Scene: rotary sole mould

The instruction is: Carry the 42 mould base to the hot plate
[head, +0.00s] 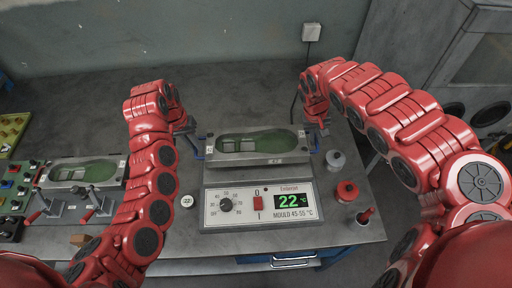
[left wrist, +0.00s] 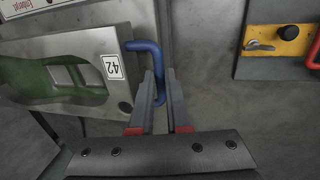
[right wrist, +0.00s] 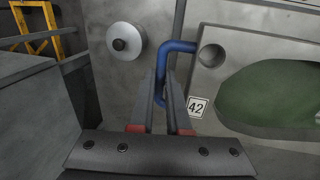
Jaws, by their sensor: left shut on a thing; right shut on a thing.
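The 42 mould base (head: 208,145) is a grey metal block with a green sole-shaped cavity and a blue handle at each end. It is held level at the back of the hot plate (head: 210,192); I cannot tell whether it touches the plate. My left gripper (head: 192,131) is shut on the left blue handle (left wrist: 143,47), beside the 42 label (left wrist: 113,67). My right gripper (head: 316,130) is shut on the right blue handle (right wrist: 177,46), near another 42 label (right wrist: 197,107). The hot plate's panel has a dial, a red switch and a display reading 22 °C.
Another green-cavity mould (head: 82,171) sits at the left with red-handled clamps (head: 92,192). A red-capped container (head: 347,191), a grey round item (head: 335,158) and a small red-topped item (head: 366,215) stand right of the hot plate. A round white 22 gauge (head: 187,201) lies left of it.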

